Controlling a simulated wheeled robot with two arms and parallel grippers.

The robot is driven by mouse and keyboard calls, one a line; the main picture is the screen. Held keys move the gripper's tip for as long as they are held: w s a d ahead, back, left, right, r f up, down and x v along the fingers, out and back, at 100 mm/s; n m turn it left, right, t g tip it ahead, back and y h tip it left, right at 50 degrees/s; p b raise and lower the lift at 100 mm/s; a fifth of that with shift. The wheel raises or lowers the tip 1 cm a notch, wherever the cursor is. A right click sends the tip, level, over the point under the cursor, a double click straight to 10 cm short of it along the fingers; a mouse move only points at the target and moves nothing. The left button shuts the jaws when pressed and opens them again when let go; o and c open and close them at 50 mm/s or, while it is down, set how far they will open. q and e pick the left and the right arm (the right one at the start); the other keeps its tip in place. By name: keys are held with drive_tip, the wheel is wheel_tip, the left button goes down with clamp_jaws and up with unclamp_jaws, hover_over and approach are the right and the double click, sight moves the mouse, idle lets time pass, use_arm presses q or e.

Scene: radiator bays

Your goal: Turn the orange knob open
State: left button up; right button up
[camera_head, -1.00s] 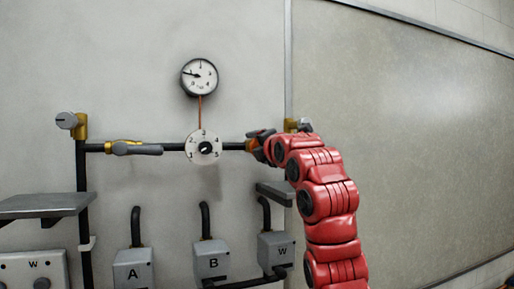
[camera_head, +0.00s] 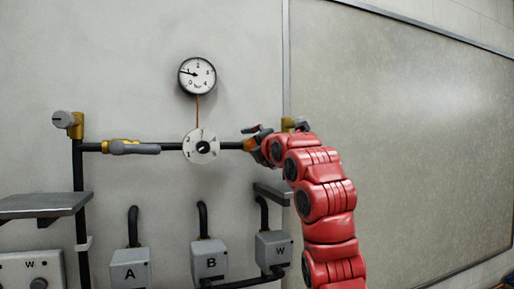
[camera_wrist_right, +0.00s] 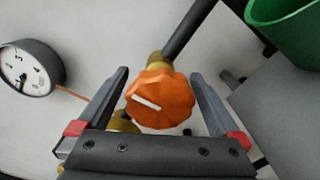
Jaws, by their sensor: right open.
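The orange knob (camera_wrist_right: 160,98) is faceted, with a white pointer line on its face, and sits on a brass fitting on the black pipe. In the right wrist view it lies between the two fingers of my right gripper (camera_wrist_right: 160,104), which is open with a gap to the knob on both sides. In the head view my right gripper (camera_head: 262,141) is at the right end of the pipe, and it and the red arm largely hide the knob. My left gripper is not in view.
A pressure gauge (camera_head: 197,75) hangs above a white dial (camera_head: 201,146) on the pipe. A green container (camera_wrist_right: 288,28) is near the right finger.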

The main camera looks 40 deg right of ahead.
drive_tip(key=b+v, duration=0.2)
drive_tip(key=v, duration=1.5)
drive_tip(key=shift+s, duration=0.2)
drive_tip(key=shift+f, duration=0.15)
